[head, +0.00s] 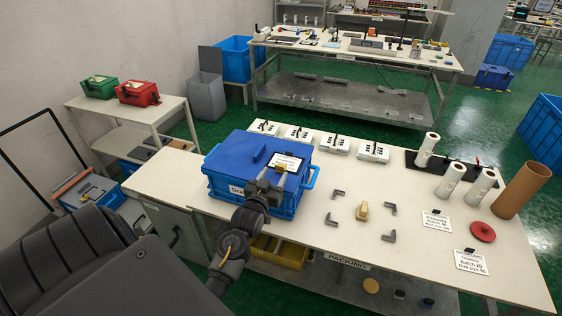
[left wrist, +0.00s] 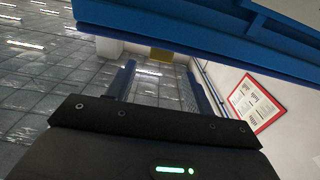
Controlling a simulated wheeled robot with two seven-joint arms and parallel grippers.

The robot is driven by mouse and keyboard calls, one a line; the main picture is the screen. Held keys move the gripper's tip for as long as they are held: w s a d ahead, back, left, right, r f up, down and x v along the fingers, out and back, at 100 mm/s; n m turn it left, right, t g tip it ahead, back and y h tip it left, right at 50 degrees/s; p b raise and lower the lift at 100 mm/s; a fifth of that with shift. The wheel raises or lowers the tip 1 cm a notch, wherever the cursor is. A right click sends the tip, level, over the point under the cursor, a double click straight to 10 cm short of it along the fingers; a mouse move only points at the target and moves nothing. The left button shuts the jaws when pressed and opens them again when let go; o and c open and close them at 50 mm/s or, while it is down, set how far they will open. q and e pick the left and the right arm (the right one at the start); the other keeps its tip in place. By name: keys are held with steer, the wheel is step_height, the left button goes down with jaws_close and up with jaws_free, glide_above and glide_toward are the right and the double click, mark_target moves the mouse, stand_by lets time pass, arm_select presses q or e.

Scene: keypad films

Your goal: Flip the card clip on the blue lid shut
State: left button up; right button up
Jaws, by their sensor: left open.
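The blue lid (head: 238,146) sits on a blue crate (head: 225,184) on the packing table. A white card (head: 291,161) lies at the lid's right side, with a small yellowish clip (head: 281,168) beside it. The clip's exact angle is too small to tell. My left gripper (head: 273,181) is over the front right of the lid, close to the clip. It is open, and I see nothing between its fingers. Whether it touches the clip cannot be told. In the left wrist view a blue edge (left wrist: 200,40) crosses the top. My right gripper is out of view.
Several white keypad boxes (head: 335,146) line the table's back. Film rolls (head: 451,180), a brown tube (head: 521,190) and a red disc (head: 482,231) stand further right. The table's front middle is clear.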

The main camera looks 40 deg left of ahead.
mark_target(279, 166)
arm_select(q)
steer(key=p+x, duration=0.1)
steer(key=x, duration=0.6)
steer(key=shift+w+a+f, duration=0.1)
steer(key=shift+w, duration=0.2)
steer(key=shift+c, duration=0.2)
